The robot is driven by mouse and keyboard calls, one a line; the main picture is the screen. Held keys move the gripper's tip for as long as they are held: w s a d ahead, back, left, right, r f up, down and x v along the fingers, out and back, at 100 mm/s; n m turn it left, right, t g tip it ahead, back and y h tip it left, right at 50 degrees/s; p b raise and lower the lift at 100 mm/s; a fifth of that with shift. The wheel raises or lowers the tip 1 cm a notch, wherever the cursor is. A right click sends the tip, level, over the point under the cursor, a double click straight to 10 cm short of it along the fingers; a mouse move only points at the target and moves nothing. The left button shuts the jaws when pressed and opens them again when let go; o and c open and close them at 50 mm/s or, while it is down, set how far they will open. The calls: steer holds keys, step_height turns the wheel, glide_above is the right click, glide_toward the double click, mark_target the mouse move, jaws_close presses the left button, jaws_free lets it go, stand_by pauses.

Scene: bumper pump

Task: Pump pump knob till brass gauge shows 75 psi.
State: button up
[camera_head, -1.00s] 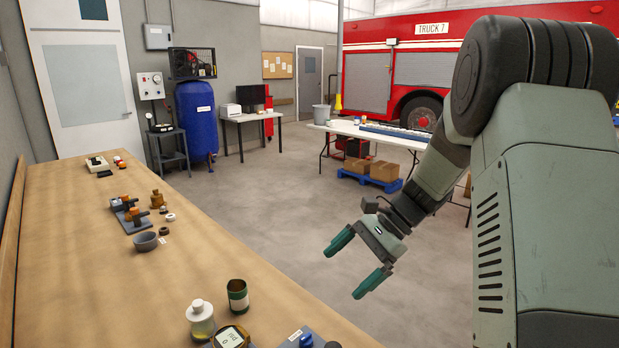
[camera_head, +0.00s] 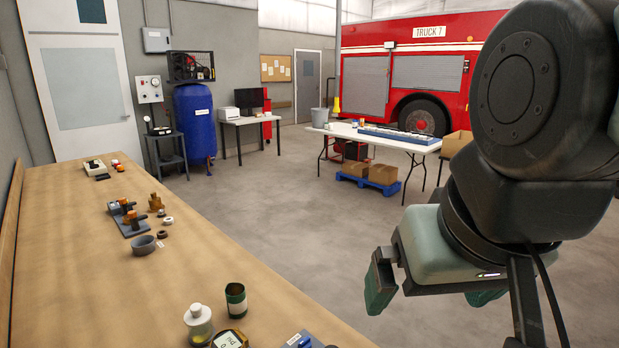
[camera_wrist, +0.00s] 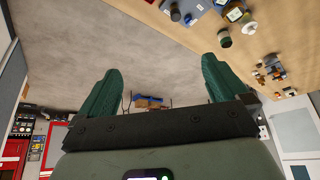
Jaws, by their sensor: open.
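The brass gauge (camera_head: 230,339) sits at the bottom edge of the head view on the wooden bench, cut off by the frame, its reading not legible. To its right is a grey labelled block with a blue knob (camera_head: 305,341), also partly cut off. Whether this is the pump knob I cannot tell for sure. My gripper (camera_head: 430,300) is open and empty, over the floor to the right of the bench and apart from both. In the wrist view my gripper (camera_wrist: 161,68) shows two spread green fingers, with the bench objects small at the upper right.
A green can (camera_head: 236,300) and a capped bottle (camera_head: 198,324) stand just behind the gauge. A grey bowl (camera_head: 143,245) and several small fittings are farther along the bench (camera_head: 80,270). Open floor lies between the bench and the white table (camera_head: 380,135).

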steer(key=shift+s+a+f, duration=0.1)
steer(key=shift+s+a, duration=0.05)
steer(key=shift+s, duration=0.05)
steer(key=shift+c, duration=0.2)
jaws_close()
stand_by(0.4)
stand_by(1.0)
